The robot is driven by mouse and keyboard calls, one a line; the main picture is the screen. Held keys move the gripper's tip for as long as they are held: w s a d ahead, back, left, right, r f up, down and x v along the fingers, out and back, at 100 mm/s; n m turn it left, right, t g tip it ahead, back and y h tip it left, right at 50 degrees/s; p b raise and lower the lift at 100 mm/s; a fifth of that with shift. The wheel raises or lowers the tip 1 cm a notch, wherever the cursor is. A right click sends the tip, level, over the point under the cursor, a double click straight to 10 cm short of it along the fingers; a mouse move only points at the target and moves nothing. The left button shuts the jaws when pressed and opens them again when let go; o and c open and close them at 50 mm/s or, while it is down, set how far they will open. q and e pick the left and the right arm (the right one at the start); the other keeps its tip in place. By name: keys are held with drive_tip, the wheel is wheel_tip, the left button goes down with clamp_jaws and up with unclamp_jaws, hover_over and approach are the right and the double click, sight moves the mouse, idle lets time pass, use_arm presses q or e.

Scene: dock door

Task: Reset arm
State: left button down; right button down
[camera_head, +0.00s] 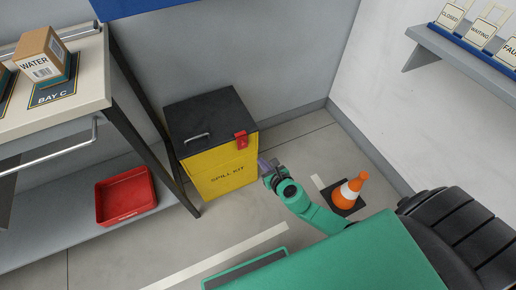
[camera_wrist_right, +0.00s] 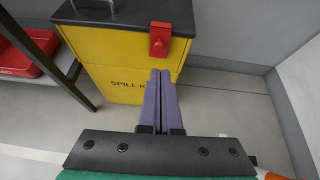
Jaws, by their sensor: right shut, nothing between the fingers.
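My right gripper (camera_head: 266,166) is at the lower right of the spill kit box, beside its front face in the head view. In the right wrist view its two purple fingers (camera_wrist_right: 160,85) are together with nothing between them. They point toward the yellow spill kit box (camera_head: 222,172), which has a black lid and a red latch (camera_head: 241,139). The latch also shows just beyond the fingertips in the right wrist view (camera_wrist_right: 160,38). I cannot tell whether the fingers touch the box. My left gripper is not in view.
A red tray (camera_head: 126,196) sits on the low shelf at left. A bench (camera_head: 84,79) holds a WATER box (camera_head: 41,56). A wall shelf (camera_head: 466,58) with tags is at upper right.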

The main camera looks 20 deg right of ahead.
drive_tip(key=s+d+f+m+g+h+p, duration=0.2)
drive_tip(key=s+d+f+m+g+p, duration=0.25)
drive_tip(key=s+d+f+m, duration=0.6)
drive_tip(key=s+a+f+m+g+p, duration=0.1)
drive_tip(key=s+f+m+g, duration=0.2)
drive_tip(key=s+m, duration=0.9)
drive_tip(key=s+a+f+m+g+y+p, duration=0.1)
drive_tip(key=s+f+m+g, duration=0.2)
drive_tip(key=s+f+m, duration=0.4)
drive_tip(key=s+m, duration=0.4)
drive_tip(key=m, duration=0.1)
drive_tip(key=shift+s+a+f+g, duration=0.25)
drive_tip(key=shift+s+f+g, duration=0.1)
